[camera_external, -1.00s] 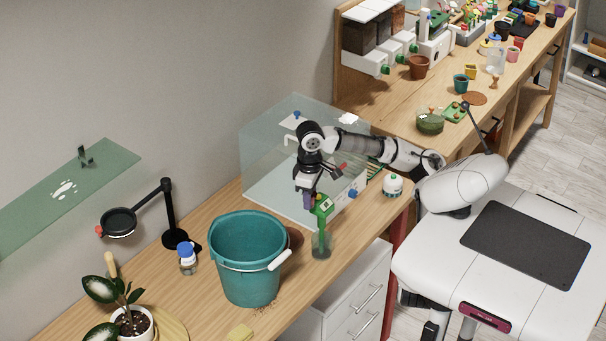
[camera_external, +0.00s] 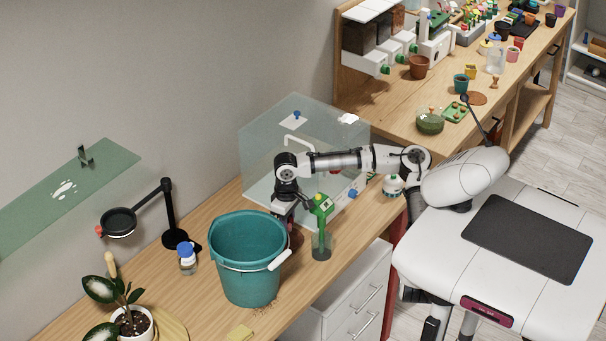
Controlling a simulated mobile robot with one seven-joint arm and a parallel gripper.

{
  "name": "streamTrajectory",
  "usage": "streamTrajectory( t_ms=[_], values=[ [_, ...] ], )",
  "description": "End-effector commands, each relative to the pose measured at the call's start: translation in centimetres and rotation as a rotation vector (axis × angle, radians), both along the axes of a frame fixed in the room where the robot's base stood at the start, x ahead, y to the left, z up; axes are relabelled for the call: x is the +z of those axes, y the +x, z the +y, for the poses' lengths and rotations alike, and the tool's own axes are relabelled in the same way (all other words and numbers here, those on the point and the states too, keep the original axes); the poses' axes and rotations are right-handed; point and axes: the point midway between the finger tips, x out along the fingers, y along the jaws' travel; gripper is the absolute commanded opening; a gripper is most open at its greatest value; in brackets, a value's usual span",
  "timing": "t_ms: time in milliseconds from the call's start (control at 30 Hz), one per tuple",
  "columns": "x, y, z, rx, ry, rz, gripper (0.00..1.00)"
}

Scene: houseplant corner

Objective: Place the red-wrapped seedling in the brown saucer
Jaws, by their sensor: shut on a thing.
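My gripper (camera_external: 287,211) points down just behind the right rim of the teal bucket (camera_external: 250,262). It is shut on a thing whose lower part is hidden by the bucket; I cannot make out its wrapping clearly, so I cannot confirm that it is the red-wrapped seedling. A reddish-brown round edge, seemingly the brown saucer (camera_external: 297,239), shows on the bench right of the bucket and below my gripper. The bucket hides most of it. I cannot tell whether the held thing touches the saucer.
A clear glass box (camera_external: 262,150) is behind the arm.

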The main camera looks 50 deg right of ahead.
Motion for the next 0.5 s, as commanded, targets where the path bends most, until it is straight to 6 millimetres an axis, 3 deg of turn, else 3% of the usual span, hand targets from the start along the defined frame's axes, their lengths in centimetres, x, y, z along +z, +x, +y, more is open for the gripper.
streamTrajectory(
  t_ms=[500],
  values=[
    [-5.9,0.0,0.0,0.001,0.000,0.001,0.04]
  ],
)
